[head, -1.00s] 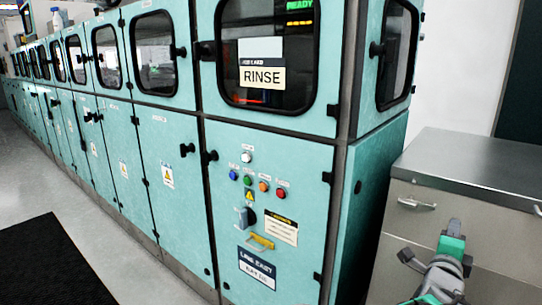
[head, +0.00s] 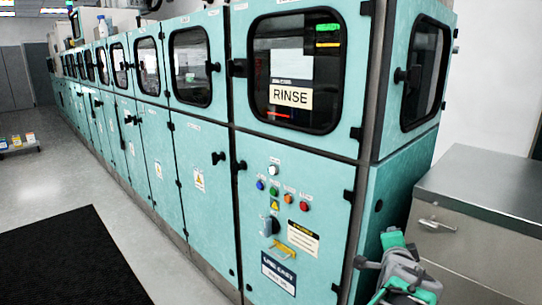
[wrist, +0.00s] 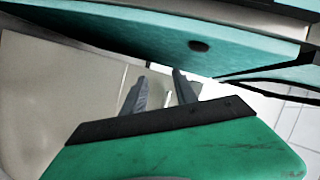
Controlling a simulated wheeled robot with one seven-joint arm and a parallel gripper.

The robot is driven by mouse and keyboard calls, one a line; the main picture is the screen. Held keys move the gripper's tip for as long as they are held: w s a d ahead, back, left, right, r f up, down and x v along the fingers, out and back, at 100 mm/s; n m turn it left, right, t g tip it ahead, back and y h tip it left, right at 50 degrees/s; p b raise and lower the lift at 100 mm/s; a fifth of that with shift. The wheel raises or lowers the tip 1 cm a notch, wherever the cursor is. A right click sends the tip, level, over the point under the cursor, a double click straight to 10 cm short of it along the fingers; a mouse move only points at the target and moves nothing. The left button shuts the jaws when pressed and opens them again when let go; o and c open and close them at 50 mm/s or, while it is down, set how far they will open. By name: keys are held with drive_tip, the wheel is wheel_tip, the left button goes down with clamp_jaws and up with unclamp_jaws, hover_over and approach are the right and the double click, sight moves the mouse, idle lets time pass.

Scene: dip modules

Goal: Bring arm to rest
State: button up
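My arm shows at the lower right of the head view, its grey and green links (head: 405,272) in front of the teal machine's near corner and beside the grey cabinet. I cannot make out the fingers there. In the wrist view my gripper (wrist: 159,76) has two grey fingers standing apart with nothing between them. It is open and empty. Teal panels cross the top of the wrist view close beyond the fingers.
A long teal machine (head: 213,163) with windowed doors runs into the distance. Its near end has a RINSE sign (head: 291,96) and coloured buttons. A metal-topped cabinet (head: 463,233) stands at right. A black mat (head: 65,262) lies on the open floor at left.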

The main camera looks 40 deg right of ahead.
drive_tip(key=w+a+r+n+y+p, duration=0.2)
drive_tip(key=w+a+n+y+p, duration=0.3)
drive_tip(key=w+a, duration=0.5)
drive_tip(key=w+a+r+n+y+p, duration=0.25)
drive_tip(key=w+a+n+p, duration=0.35)
drive_tip(key=a, duration=0.8)
drive_tip(key=s+a+r+n+g+y+p, duration=0.1)
drive_tip(key=s+a+n+g+y+p, duration=0.1)
drive_tip(key=a+n, duration=0.5)
drive_tip(key=s+a+r+n+g+y+p, duration=0.1)
drive_tip(key=s+a+n, duration=0.5)
drive_tip(key=a, duration=1.1)
drive_tip(key=n+g+y+p, duration=0.1)
drive_tip(key=y+p, duration=0.1)
drive_tip(key=p, duration=0.1)
drive_tip(key=shift+s+r+p, duration=0.15)
drive_tip(key=shift+s+p, duration=0.15)
drive_tip(key=shift+s, duration=0.05)
